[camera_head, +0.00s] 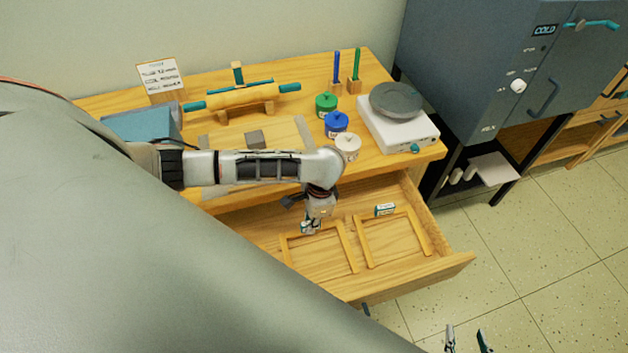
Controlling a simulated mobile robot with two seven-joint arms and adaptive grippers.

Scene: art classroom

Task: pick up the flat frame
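Two flat wooden frames lie side by side in the open drawer (455,262). The left frame (348,247) is partly covered at its far edge by my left gripper (311,227). The right frame (417,232) is in full view, with a small white and teal block (385,209) at its far edge. My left gripper points down at the far edge of the left frame; its fingers are small and blurred, so whether they are apart, or touch the frame, is unclear. My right gripper (467,341) is low at the bottom edge, its fingers apart and empty.
The desk top above the drawer holds a rolling pin (243,96), green, blue and white jars (336,124) and a pottery wheel (397,101). A blue-grey kiln (480,70) stands right. Tiled floor (530,240) is clear at right.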

